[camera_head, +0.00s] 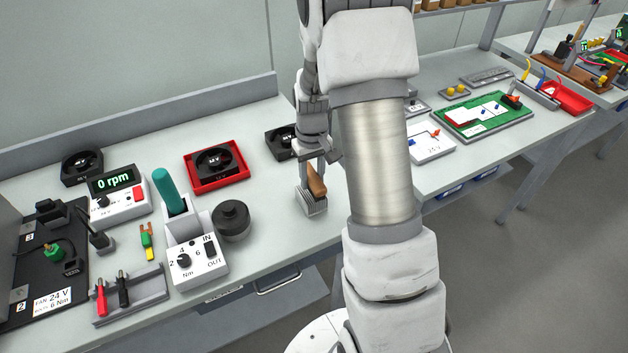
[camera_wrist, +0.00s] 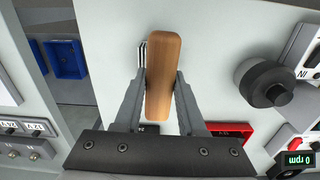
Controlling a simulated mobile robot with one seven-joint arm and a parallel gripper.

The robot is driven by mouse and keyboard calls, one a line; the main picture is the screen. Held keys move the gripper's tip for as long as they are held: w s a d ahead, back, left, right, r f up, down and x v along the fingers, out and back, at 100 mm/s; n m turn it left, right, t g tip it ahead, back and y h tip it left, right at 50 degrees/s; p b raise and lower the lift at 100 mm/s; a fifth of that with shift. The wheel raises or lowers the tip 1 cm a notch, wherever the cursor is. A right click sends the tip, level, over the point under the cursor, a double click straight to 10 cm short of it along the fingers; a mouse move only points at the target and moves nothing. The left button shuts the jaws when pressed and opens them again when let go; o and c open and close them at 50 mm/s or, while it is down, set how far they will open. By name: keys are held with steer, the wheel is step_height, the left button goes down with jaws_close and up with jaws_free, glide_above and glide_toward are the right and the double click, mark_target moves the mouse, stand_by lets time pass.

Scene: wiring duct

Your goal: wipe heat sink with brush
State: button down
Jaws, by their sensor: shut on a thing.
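My gripper (camera_head: 314,168) is shut on the wooden handle of the brush (camera_head: 317,180). In the wrist view the fingers (camera_wrist: 160,92) hold the handle (camera_wrist: 162,70) from both sides. The grey finned heat sink (camera_head: 314,206) sits on the bench near its front edge, directly below the brush. In the wrist view only a thin strip of its fins (camera_wrist: 141,54) shows left of the handle. The brush's bristles are hidden, so I cannot tell whether they touch the fins.
A dark round knob-like part (camera_head: 232,220) and a torque box (camera_head: 198,262) with a green-handled tool (camera_head: 168,190) stand left of the heat sink. A red tray (camera_head: 216,180) with a fan lies behind them. Another fan (camera_head: 281,141) stands behind my gripper.

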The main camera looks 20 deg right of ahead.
steer(key=shift+r+p, duration=1.15)
steer(key=shift+r, duration=0.9)
